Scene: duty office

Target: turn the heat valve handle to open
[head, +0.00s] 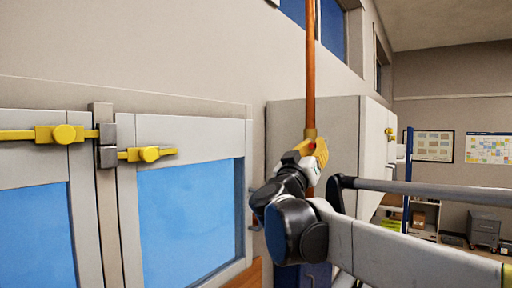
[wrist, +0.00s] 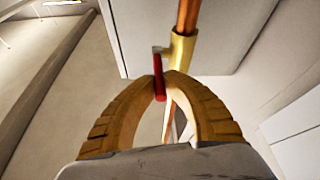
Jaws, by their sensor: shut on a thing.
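The heat valve is a brass fitting (head: 310,133) on a vertical copper pipe (head: 310,70); the fitting also shows in the wrist view (wrist: 181,47). Its handle is a short red lever (wrist: 158,78), seen in the wrist view beside the fitting. My gripper (wrist: 162,80) has yellow ribbed fingers, and their tips are closed on the red lever just below the fitting. In the head view my gripper (head: 319,150) is at the valve, and the lever is mostly hidden by the fingers. The lever's upper end sticks out above the fingertips.
A light grey cabinet (head: 282,125) stands right behind the pipe. To the left are blue-paned doors (head: 190,220) with yellow latches (head: 148,154). At the far right are wall boards (head: 432,146), a shelf and a grey drawer unit (head: 484,230). The pipe is close to my fingers.

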